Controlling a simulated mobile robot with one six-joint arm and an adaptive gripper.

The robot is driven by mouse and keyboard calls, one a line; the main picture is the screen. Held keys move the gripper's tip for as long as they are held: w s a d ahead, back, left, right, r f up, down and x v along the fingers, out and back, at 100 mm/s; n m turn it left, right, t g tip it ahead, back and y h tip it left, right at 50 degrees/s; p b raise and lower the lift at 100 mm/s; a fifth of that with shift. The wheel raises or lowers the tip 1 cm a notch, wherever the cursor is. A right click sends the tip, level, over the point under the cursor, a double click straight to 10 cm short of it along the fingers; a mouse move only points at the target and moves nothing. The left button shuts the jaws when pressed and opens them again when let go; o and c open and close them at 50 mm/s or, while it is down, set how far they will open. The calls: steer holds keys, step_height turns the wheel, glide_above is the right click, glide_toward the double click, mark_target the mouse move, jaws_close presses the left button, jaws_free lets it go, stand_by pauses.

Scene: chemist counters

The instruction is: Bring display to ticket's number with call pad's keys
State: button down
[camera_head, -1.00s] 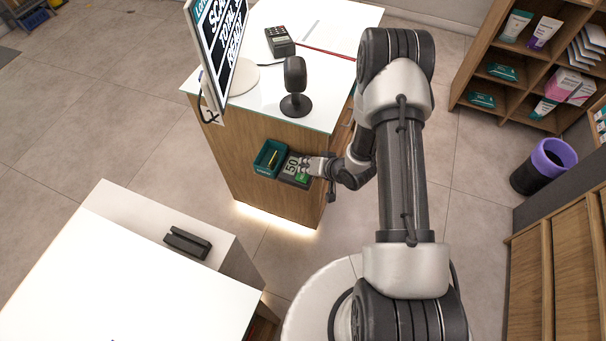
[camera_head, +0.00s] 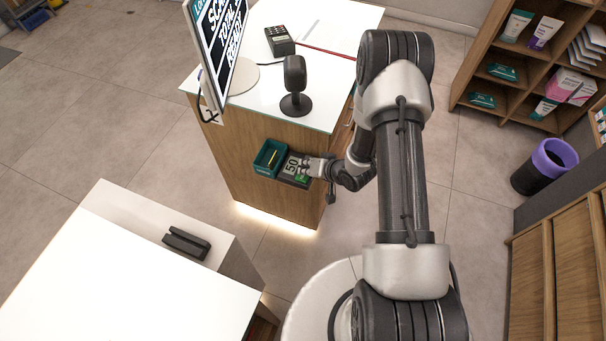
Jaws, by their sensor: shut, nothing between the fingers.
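The call pad (camera_head: 287,178) is fixed at the side of the wooden counter, and its display (camera_head: 291,165) appears to read 50 in large digits. A green key (camera_head: 302,178) shows at its front right; the other keys are too small or covered to make out. My gripper (camera_head: 306,170) is shut and empty, with its tips over the right part of the pad. I cannot tell whether they touch a key. A teal tray (camera_head: 261,165) with a small yellowish item sits just left of the pad. No ticket number is readable.
Above the pad, the white counter top (camera_head: 264,122) holds a black scanner on a stand (camera_head: 295,80), a card terminal (camera_head: 279,41) and a tilted screen (camera_head: 222,50). Another white counter (camera_head: 120,270) stands front left. A purple-rimmed bin (camera_head: 545,165) stands at right.

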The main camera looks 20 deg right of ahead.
steer(key=shift+f+b, duration=0.35)
steer(key=shift+f, duration=0.1)
stand_by(0.6)
steer(key=shift+r+p, duration=0.7)
steer(key=shift+r, duration=0.2)
steer(key=shift+r, duration=0.1)
step_height(320, 180, up, 5)
steer(key=p, duration=0.3)
steer(key=shift+p, duration=0.4)
